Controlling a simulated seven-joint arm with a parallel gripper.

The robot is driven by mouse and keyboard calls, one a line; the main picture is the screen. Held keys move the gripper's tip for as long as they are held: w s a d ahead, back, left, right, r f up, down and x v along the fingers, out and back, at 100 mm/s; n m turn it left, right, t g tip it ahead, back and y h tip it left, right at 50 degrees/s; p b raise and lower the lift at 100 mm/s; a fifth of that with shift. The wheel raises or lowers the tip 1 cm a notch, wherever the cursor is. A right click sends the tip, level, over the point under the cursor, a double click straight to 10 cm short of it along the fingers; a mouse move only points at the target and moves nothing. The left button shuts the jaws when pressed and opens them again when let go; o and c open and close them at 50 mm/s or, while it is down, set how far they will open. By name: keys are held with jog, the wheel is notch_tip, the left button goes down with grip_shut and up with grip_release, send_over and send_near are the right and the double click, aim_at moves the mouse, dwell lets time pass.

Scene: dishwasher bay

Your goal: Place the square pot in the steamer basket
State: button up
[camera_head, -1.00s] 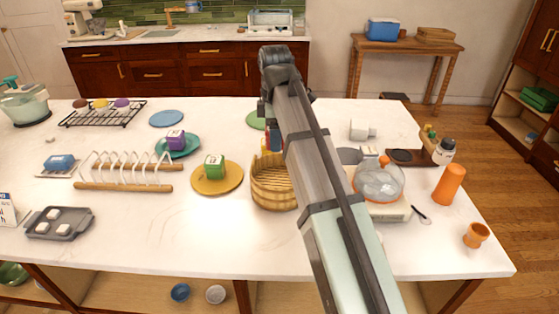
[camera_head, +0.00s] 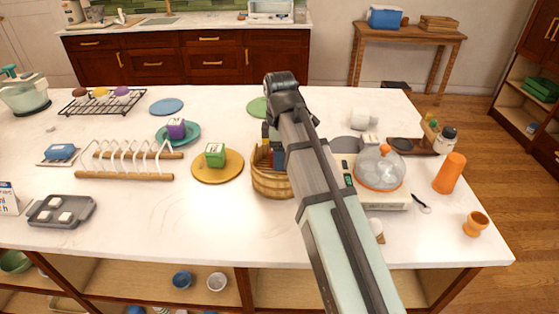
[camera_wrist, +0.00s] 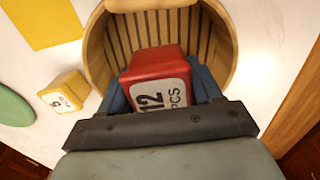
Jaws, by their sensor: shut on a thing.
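A red square pot (camera_wrist: 155,68) with a white label reading 12 PCS is between the blue fingers of my gripper (camera_wrist: 165,85) in the wrist view. The round wooden steamer basket (camera_wrist: 226,45) surrounds it there, with the slatted inside showing beyond the pot. In the head view, the steamer basket (camera_head: 272,184) stands on the counter, partly behind my arm. My gripper (camera_head: 278,160) is at the basket's opening, its fingers partly hidden by my arm and the rim. The pot is hidden in this view. I cannot tell whether it touches the basket's floor.
A green pot (camera_head: 215,155) on a yellow plate (camera_head: 218,176) stands left of the basket. A purple pot (camera_head: 176,128) sits on a teal plate (camera_head: 192,139) behind. A scale (camera_head: 392,200) with a glass vessel (camera_head: 379,168) is on the right.

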jog(key=shift+f, duration=1.2)
jog(key=shift+f, duration=0.1)
jog(key=o, duration=1.2)
jog(key=shift+c, duration=0.2)
jog(key=shift+r, duration=3.9)
